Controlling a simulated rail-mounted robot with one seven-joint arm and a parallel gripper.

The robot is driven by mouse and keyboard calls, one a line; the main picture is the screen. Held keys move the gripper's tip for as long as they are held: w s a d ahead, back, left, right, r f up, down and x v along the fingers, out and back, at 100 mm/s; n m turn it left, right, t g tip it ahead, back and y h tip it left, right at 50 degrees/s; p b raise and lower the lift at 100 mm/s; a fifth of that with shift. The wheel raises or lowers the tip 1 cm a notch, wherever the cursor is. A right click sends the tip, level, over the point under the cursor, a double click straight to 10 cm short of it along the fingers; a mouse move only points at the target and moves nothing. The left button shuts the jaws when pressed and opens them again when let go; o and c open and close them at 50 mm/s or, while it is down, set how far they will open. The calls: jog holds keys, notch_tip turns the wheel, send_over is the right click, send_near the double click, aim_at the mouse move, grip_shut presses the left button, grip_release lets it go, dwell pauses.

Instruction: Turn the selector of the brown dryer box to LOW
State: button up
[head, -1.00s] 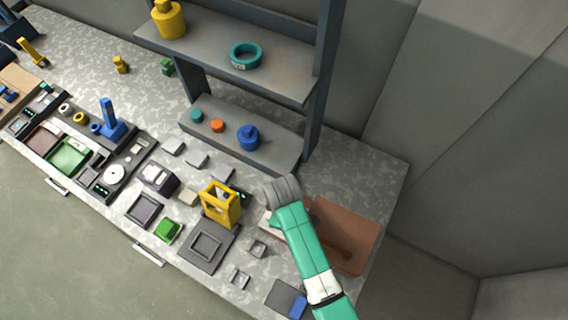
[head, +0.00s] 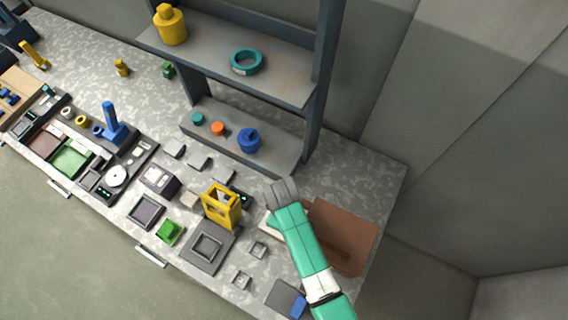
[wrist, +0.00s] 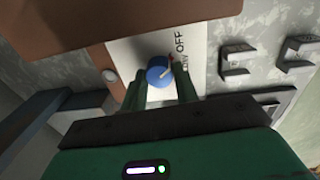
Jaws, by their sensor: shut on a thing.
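The brown dryer box (head: 350,225) stands at the right end of the bench in the head view, partly behind my arm. In the wrist view its brown body (wrist: 120,22) is at the top, with a pale front panel (wrist: 125,55). The head view hides the knob and fingertips.
Small grey brackets (wrist: 238,60) lie on the bench to the right. In the head view a yellow frame (head: 221,205) stands left of my arm, and a grey shelf (head: 240,140) rises behind.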

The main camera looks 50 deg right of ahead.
jog(key=m+p, duration=0.2)
jog(key=m, duration=0.1)
jog(key=shift+r, duration=0.15)
jog(key=shift+m+p, duration=0.8)
jog(key=shift+m, duration=1.1)
jog(key=o, duration=1)
jog(key=shift+c, duration=0.2)
jog(key=r, duration=0.3)
jog(key=r+p, duration=0.1)
jog(key=r, duration=0.3)
jog(key=shift+w+a+r, duration=0.15)
jog(key=shift+a+r, duration=0.05)
jog(key=shift+r, duration=0.05)
